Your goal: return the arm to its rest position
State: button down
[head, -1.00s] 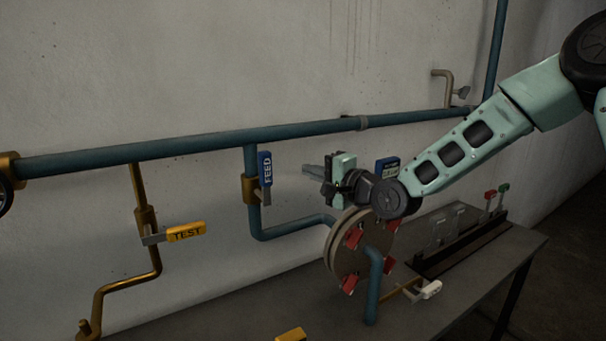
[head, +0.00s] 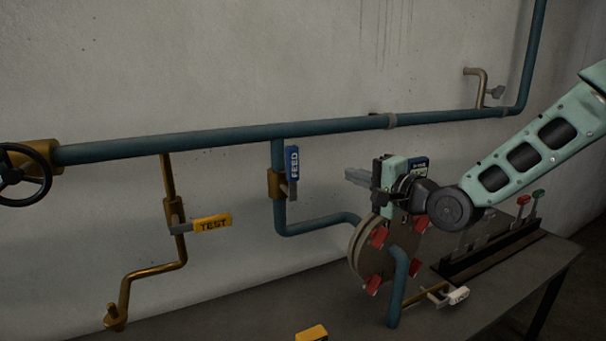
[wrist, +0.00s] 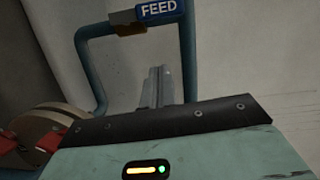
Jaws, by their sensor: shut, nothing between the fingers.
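My gripper (head: 349,174) is shut and empty. It points left in the head view, in front of the wall and above the round flange with red clamps (head: 358,250). It stands to the right of the blue FEED handle (head: 293,163), apart from it. In the wrist view, my closed fingers (wrist: 160,88) point toward the pipe loop below the FEED handle (wrist: 160,10). My gripper partly hides another blue tag on the far side.
The yellow TEST handle (head: 212,223) sticks out on a brass pipe at left. A black handwheel (head: 24,175) is at the far left. A long blue pipe (head: 220,139) crosses the wall. The bench (head: 400,325) carries a white-tagged lever (head: 457,296) and a rack with red and green levers.

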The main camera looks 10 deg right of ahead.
jog(key=s+a+f+n+g+h+b, duration=0.1)
jog(key=s+a+f+n+g+h, duration=0.1)
jog(key=s+a+f+n+g, duration=0.35)
jog(key=s+a+f+n+g+h, duration=0.2)
jog(key=s+a+f+n+g, duration=0.15)
jog(key=s+f, duration=0.4)
jog(key=s+d+n+g+h, duration=0.1)
jog(key=s+n+g+h, duration=0.1)
jog(key=s, duration=0.9)
jog(key=s+d+n+g+h+b, duration=0.1)
jog(key=s+d+n+g+h, duration=0.1)
jog(key=s+n, duration=0.5)
jog(key=s+g+h, duration=0.1)
jog(key=s, duration=0.4)
jog(key=shift+s+d+f+n+g, duration=0.2)
jog(key=shift+s+f+n+g, duration=0.1)
jog(key=shift+f+g, duration=0.1)
